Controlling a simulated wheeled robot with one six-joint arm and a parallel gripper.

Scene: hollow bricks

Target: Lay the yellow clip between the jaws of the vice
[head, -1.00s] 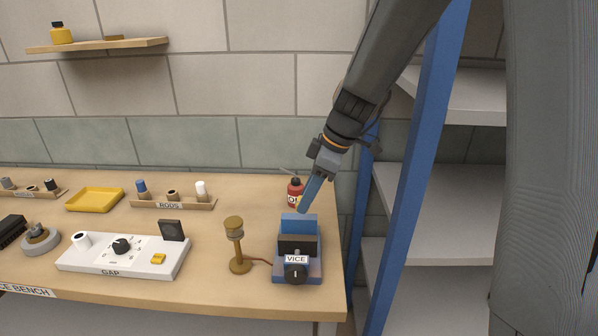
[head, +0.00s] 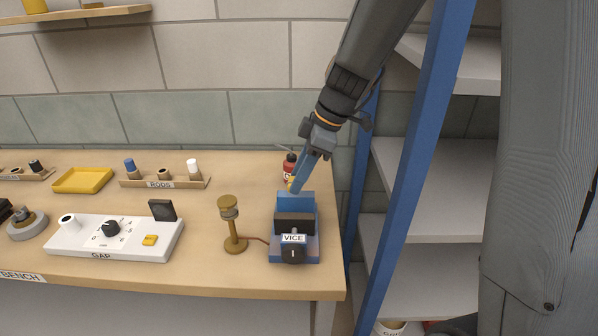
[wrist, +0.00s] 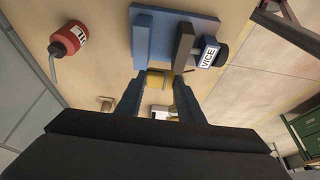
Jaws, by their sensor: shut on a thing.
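The blue vice (head: 309,250) stands at the bench's right end. It has a tall blue back jaw (head: 296,205), a dark front jaw (head: 294,223) and an open gap between them. In the wrist view the blue jaw (wrist: 143,40) and dark jaw (wrist: 184,45) stand apart. My gripper (head: 293,189) appears just behind and above the blue jaw in the head view. It is shut on the yellow clip (wrist: 155,80), which shows between my fingertips (wrist: 158,86). In the head view the clip is mostly hidden by my fingers.
A red oil bottle (head: 289,166) stands close behind the vice, near my fingers. A brass post (head: 230,225) is left of the vice. Further left are the white GAP panel (head: 75,245), the rods rack (head: 165,183) and a yellow tray (head: 83,180). A blue shelf post (head: 400,170) rises at the right.

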